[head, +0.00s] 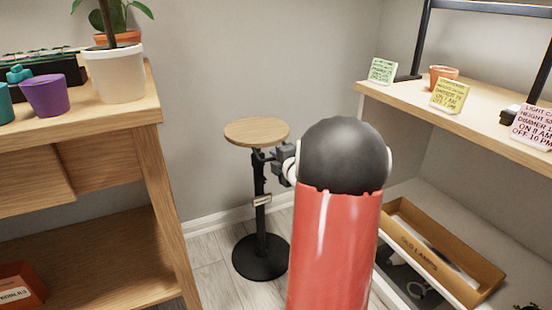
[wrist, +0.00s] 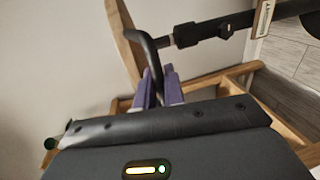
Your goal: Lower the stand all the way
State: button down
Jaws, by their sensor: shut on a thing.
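The stand has a round wooden top (head: 256,131), a black pole (head: 260,190) and a round black base (head: 260,258) on the floor. It stands upright, with a clear length of pole between top and base. In the wrist view the top (wrist: 125,45) shows nearly edge-on and the pole (wrist: 225,28) lies sideways. My gripper (wrist: 160,88) has its purple fingers shut on a bent black handle (wrist: 149,50) just under the top. In the head view my gripper (head: 277,160) is beside the upper pole, and my arm hides part of that area.
A wooden bench (head: 110,130) with a potted plant (head: 117,70) and a purple pot (head: 45,95) is on the left. A shelf (head: 480,125) with cards is on the right, above a cardboard box (head: 445,250). A wall is close behind the stand.

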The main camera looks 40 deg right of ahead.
notch_tip(320, 180, down, 6)
jog(key=b, duration=0.5)
jog(key=shift+f, duration=0.2)
jog(key=c, duration=1.9)
grip_release()
jog(key=shift+r, duration=0.1)
jog(key=v, duration=0.8)
jog(key=shift+p, duration=0.4)
jog(key=shift+w, duration=0.1)
